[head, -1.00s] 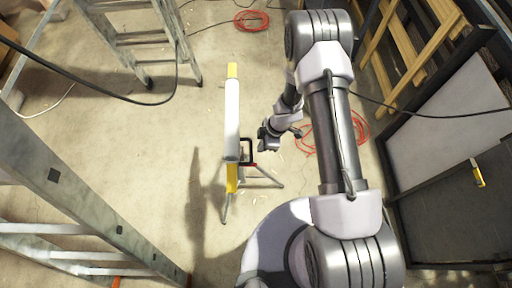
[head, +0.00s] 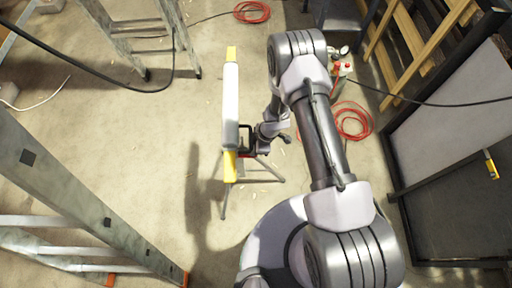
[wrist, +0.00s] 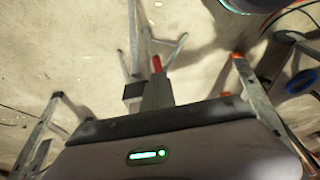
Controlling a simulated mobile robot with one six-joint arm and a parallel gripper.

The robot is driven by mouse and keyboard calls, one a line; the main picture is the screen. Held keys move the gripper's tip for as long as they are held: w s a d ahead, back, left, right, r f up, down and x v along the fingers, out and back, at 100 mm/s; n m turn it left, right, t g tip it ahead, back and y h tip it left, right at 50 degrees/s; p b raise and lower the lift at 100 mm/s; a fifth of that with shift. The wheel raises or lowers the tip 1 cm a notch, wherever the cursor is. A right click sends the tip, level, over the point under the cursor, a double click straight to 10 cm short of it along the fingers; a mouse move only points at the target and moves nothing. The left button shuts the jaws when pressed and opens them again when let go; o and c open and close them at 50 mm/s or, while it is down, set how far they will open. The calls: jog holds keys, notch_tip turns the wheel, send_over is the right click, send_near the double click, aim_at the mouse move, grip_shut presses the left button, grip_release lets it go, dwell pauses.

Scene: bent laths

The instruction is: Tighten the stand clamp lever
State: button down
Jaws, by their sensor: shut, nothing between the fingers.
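A stand with a long white and yellow upright piece (head: 231,100) rises from splayed grey tripod legs (head: 224,200) in the head view. A black clamp frame (head: 246,130) is on its right side. My gripper (head: 259,140) is shut and empty, just right of the clamp; I cannot tell whether they touch. In the wrist view my gripper (wrist: 157,92) points toward the stand's grey legs (wrist: 173,50). A red lever (wrist: 156,64) shows just beyond the fingertips, partly hidden by them. In the head view the lever is mostly hidden.
Aluminium ladders stand at the left (head: 60,190) and the back (head: 150,35). Red hose coils (head: 352,120) lie on the floor right of the arm. Dark panels (head: 450,160) and wooden frames (head: 425,50) line the right side. The floor left of the stand is clear.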

jog(key=shift+f, duration=0.6)
